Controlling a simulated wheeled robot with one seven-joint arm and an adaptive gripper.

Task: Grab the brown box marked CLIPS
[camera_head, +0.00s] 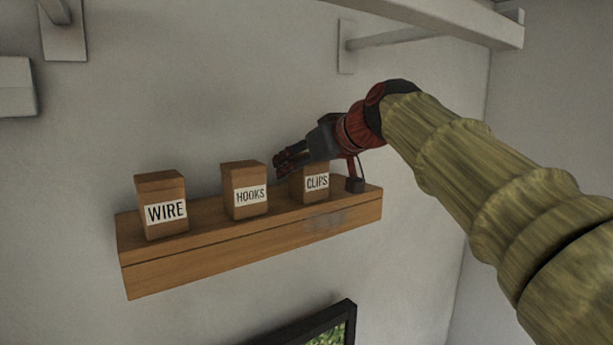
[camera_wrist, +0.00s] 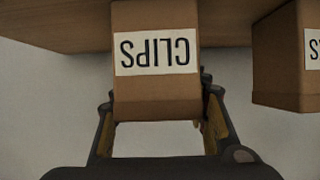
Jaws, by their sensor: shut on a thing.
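The brown box marked CLIPS (camera_head: 317,184) stands at the right of a wooden wall shelf (camera_head: 250,243). My gripper (camera_head: 290,163) is at this box, its dark fingers showing over the box's upper left in the head view. In the wrist view the CLIPS box (camera_wrist: 155,88) appears upside down between the two fingers of my gripper (camera_wrist: 158,115). The gripper is shut on the box, one finger on each side. In the head view the top of the box is hidden by my gripper. The box appears to rest on the shelf.
A brown box marked HOOKS (camera_head: 245,190) stands left of the CLIPS box, and one marked WIRE (camera_head: 162,205) is farther left. The HOOKS box (camera_wrist: 285,70) is close by in the wrist view. A white bracketed shelf (camera_head: 440,20) is above, and a dark picture frame (camera_head: 300,325) hangs below.

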